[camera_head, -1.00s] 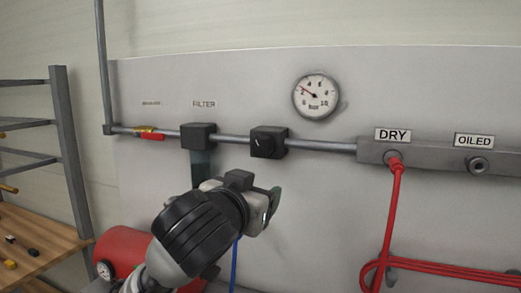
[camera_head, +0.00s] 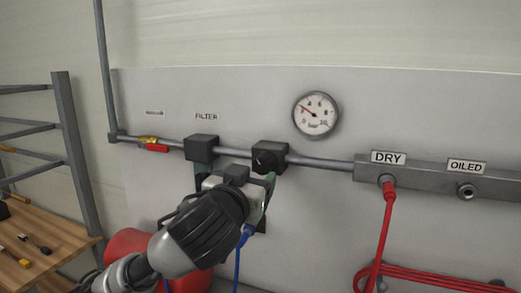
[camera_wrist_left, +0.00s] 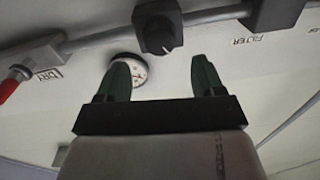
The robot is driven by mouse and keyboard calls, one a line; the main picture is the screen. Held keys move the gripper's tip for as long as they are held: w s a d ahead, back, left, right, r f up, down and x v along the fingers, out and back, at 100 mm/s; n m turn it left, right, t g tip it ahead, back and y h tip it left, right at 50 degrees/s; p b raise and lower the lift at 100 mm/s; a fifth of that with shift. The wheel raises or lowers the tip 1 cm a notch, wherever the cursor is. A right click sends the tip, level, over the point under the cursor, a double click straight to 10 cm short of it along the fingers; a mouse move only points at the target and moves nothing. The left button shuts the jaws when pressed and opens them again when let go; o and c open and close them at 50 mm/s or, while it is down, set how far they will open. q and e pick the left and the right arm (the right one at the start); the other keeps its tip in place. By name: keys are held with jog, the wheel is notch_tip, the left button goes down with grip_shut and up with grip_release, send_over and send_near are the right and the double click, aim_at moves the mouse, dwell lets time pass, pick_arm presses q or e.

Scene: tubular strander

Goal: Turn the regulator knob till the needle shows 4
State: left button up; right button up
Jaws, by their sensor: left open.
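The regulator is a black block with a round knob (camera_head: 268,160) on the grey pipe; the knob has a pale mark. The round pressure gauge (camera_head: 316,115) is up and to the right of it, its red needle pointing to the upper left, near the 2. My left gripper (camera_head: 236,180) is open, just below and in front of the regulator, its near side hiding part of the panel. In the left wrist view the knob (camera_wrist_left: 159,36) lies beyond and between the two green fingers (camera_wrist_left: 164,75), with nothing held. The gauge (camera_wrist_left: 132,68) is partly hidden behind one finger. My right gripper is not in view.
A filter block (camera_head: 201,148) sits left of the regulator on the same pipe (camera_head: 320,163). A red-handled valve (camera_head: 152,145) is farther left. A red hose (camera_head: 384,225) hangs from the DRY outlet at right. A wooden bench (camera_head: 40,245) stands at lower left.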

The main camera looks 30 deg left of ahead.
aim_at(261, 167)
pick_arm(q)
jog(key=p+x, duration=0.2)
jog(key=x, duration=0.4)
jog(key=shift+w+f, duration=0.1)
jog(key=shift+f, duration=0.05)
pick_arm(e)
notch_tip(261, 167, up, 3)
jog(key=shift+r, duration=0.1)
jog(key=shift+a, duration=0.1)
pick_arm(q)
jog(key=c, duration=0.9)
jog(key=m+p, duration=0.1)
jog(key=m, duration=0.2)
jog(key=shift+m, duration=0.3)
jog(key=shift+m+p, duration=0.85)
jog(key=shift+m, duration=1.05)
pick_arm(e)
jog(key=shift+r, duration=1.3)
